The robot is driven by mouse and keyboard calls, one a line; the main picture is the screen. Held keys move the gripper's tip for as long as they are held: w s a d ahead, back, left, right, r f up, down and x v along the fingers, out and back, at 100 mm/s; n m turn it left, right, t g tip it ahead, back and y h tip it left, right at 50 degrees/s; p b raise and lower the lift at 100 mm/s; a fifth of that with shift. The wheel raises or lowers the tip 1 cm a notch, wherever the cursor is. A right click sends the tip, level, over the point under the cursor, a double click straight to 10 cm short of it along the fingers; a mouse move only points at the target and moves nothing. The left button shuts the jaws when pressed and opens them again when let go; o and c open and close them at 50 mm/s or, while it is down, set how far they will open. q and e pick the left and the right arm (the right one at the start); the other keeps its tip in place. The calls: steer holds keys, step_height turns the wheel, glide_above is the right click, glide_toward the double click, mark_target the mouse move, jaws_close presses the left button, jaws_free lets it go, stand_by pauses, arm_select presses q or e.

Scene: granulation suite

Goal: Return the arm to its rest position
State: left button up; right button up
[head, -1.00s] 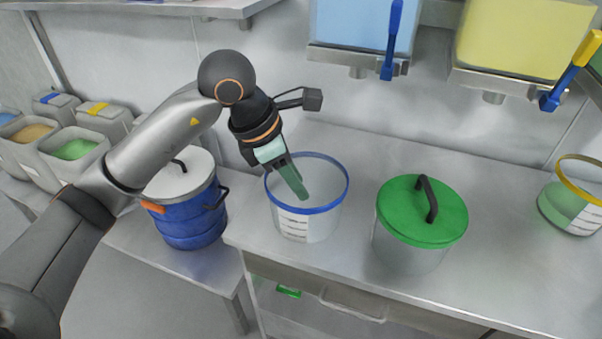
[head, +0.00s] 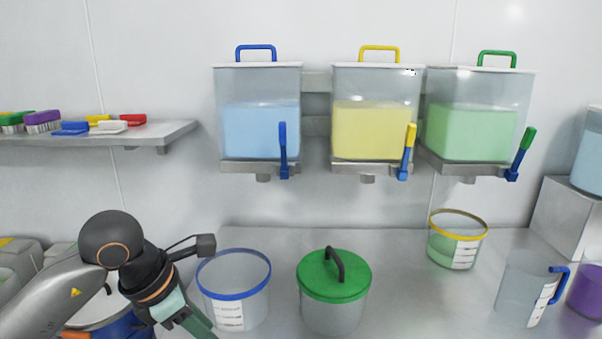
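My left arm comes in at the lower left of the head view. Its gripper (head: 196,321) points down and right, just left of the clear bucket with a blue rim (head: 234,292). The gripper has a pale teal body and a long dark green piece at its end, cut off by the picture's lower edge. I cannot tell whether that piece is fingers or something held, nor whether the gripper is open or shut. The bucket's visible inside looks empty. My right gripper is not in view.
A bucket with a green lid (head: 334,280), a yellow-rimmed bucket (head: 458,238) and a clear jug (head: 527,287) stand on the steel counter (head: 405,285). Blue (head: 258,125), yellow (head: 374,125) and green (head: 478,125) dispensers hang above. A shelf (head: 150,133) is at left.

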arm_select(q)
steer(key=s+d+r+n+g+h+p, duration=0.2)
steer(key=s+d+h, duration=0.2)
steer(key=d+h, duration=0.3)
steer(key=s+d+r+n+g+h+p, duration=0.1)
steer(key=s+d+r+g+h, duration=0.15)
steer(key=s+d+h, duration=0.45)
steer(key=w+a+n+t+p, duration=0.35)
steer(key=w+n+t, duration=0.55)
steer(key=n+t, duration=0.85)
steer(key=a+f+n+t+y, duration=0.2)
steer(key=a+f+n+y, duration=0.65)
steer(key=n, duration=0.65)
steer(key=s+a+f+n+g+y, duration=0.1)
steer(key=s+f+n+g+y, duration=0.1)
steer(key=f, duration=0.5)
steer(key=s+a+f+n+g+y+p, duration=0.1)
steer(key=s+f+n+g+y, duration=0.1)
steer(key=s+f, duration=0.5)
steer(key=s+a+f+n+g+y, duration=0.2)
steer(key=s+f+n+g, duration=0.2)
steer(key=f, duration=0.4)
steer(key=shift+s+f+n+y+p, duration=0.2)
steer(key=shift+s+n+y+p, duration=0.2)
steer(key=shift+n, duration=0.35)
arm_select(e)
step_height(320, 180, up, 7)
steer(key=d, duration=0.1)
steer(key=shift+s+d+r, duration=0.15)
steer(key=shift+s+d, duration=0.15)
